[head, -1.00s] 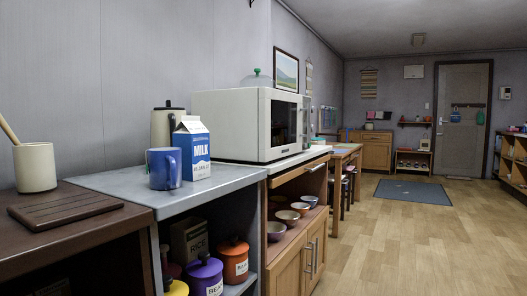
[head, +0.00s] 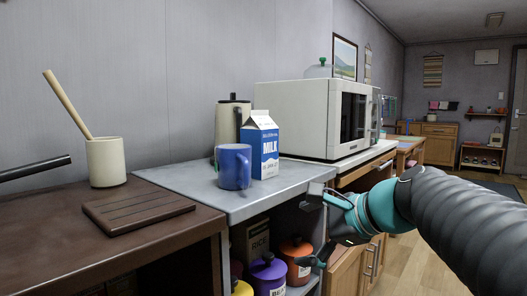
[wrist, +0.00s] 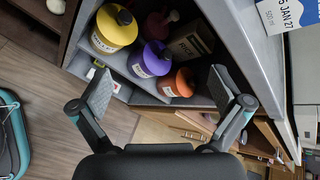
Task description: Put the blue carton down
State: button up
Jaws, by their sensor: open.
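The blue carton (head: 260,146) is a blue and white milk carton with a gabled top. It stands upright on the grey counter (head: 180,182), behind and right of a blue mug. Its lower part also shows at the top right of the wrist view (wrist: 286,14). My gripper (head: 314,226) is open and empty. It is in front of the counter's front edge, below and right of the carton and apart from it. In the wrist view, both fingers (wrist: 163,90) are spread with nothing between them, facing the shelf under the counter.
The blue mug (head: 233,167) stands close to the carton, with a kettle (head: 232,120) behind. A microwave (head: 315,118) stands to the right. Several lidded canisters, among them a purple one (wrist: 152,60), fill the shelf below. The counter's front left is clear.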

aim_at(270, 132)
jog(key=w+r+m+t+y, duration=0.2)
jog(key=w+r+m+y, duration=0.1)
jog(key=w+r+m, duration=0.4)
jog(key=w+r+m+t+y, duration=0.15)
jog(key=w+r, duration=0.25)
jog(key=r, duration=0.6)
jog(key=shift+m+y, duration=0.35)
jog(key=shift+y, duration=0.1)
jog(key=x, duration=0.7)
jog(key=shift+w+d+p, duration=0.2)
jog(key=shift+p, duration=0.15)
jog(key=shift+x, duration=2.95)
jog(key=shift+w+d, duration=0.1)
jog(key=shift+d, duration=0.05)
jog(key=shift+r, duration=0.1)
jog(key=c, duration=1.7)
